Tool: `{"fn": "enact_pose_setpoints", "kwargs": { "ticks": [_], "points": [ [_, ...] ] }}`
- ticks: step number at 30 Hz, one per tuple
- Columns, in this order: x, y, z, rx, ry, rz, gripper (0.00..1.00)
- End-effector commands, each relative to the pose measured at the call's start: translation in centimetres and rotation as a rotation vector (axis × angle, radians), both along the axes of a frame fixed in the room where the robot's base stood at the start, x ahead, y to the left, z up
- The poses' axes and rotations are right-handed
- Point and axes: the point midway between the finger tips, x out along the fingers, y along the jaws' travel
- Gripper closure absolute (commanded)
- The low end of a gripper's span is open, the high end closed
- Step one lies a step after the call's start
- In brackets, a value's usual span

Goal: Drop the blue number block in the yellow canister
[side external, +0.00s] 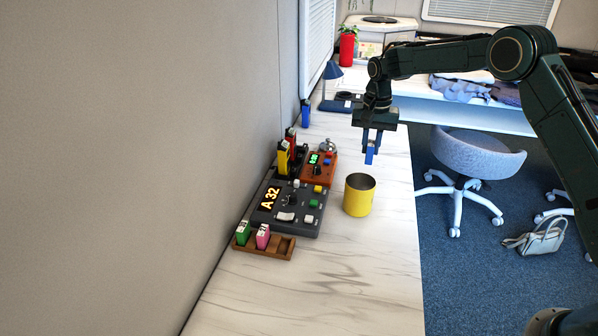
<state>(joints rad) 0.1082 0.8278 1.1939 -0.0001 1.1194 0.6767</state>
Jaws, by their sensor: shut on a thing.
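My gripper (371,140) points down above the far right part of the marble counter. It is shut on a blue block (369,156), which hangs upright from the fingers. Any number on the block is too small to read. The yellow canister (358,199) stands upright on the counter (340,265), its open top facing up. In the picture the held block is above the canister's rim and slightly to its right, apart from it. The inside bottom of the canister is hidden.
A dark control panel (287,216) and an orange device (318,173) stand left of the canister. A wooden holder (281,247) has a green block (243,233) and a pink block (263,236). Another blue item (306,113) stands by the wall. The front counter is clear.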

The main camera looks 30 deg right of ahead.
Motion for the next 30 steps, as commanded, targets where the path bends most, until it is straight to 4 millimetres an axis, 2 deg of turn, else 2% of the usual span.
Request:
{"fn": "enact_pose_setpoints", "kwargs": {
  "ticks": [9, 22, 23, 26, 27, 30],
  "points": [
    [0.0, 0.0, -2.6, 0.000, 0.001, 0.000, 1.00],
    [0.0, 0.0, -3.1, 0.000, 0.000, 0.000, 1.00],
    [0.0, 0.0, -3.1, 0.000, 0.000, 0.000, 0.81],
    [0.0, 0.0, -3.1, 0.000, 0.000, 0.000, 0.61],
    [0.0, 0.0, -3.1, 0.000, 0.000, 0.000, 0.57],
    [0.0, 0.0, -3.1, 0.000, 0.000, 0.000, 0.57]
  ]
}}
